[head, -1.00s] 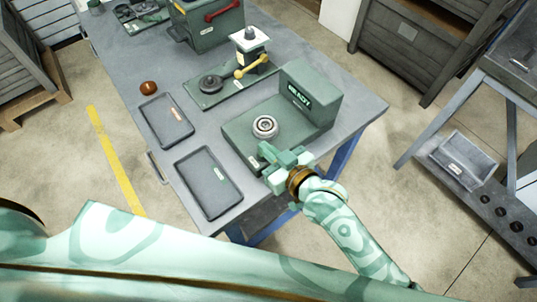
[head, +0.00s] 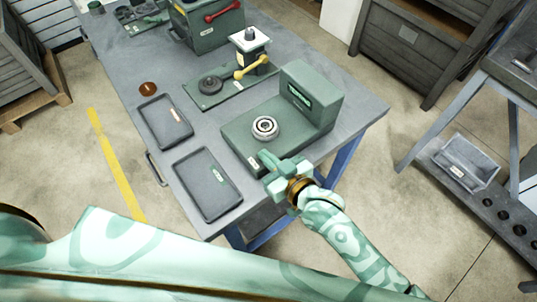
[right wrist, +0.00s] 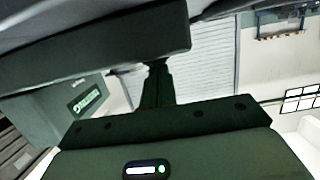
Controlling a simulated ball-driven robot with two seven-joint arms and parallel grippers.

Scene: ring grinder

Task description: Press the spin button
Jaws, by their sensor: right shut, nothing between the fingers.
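The green grinder (head: 240,130) stands on the bench, with a silver ring-shaped part (head: 265,127) on its bed. A lit green display (head: 300,95) is on its upright block and also shows in the right wrist view (right wrist: 87,101), too slanted to read. My right gripper (head: 266,158) is shut and empty, at the front edge of the grinder's bed, close to a small white label (head: 253,161). I cannot tell whether it touches the bed. I cannot make out a spin button; the gripper hides part of the front edge. My left gripper is not in view.
Two dark trays (head: 165,141) (head: 237,204) lie to the left of the grinder. Behind it stand a fixture with a yellow-handled lever (head: 251,67) and a green box with a red handle (head: 222,13). A brown round thing (head: 147,88) lies near the bench's left edge.

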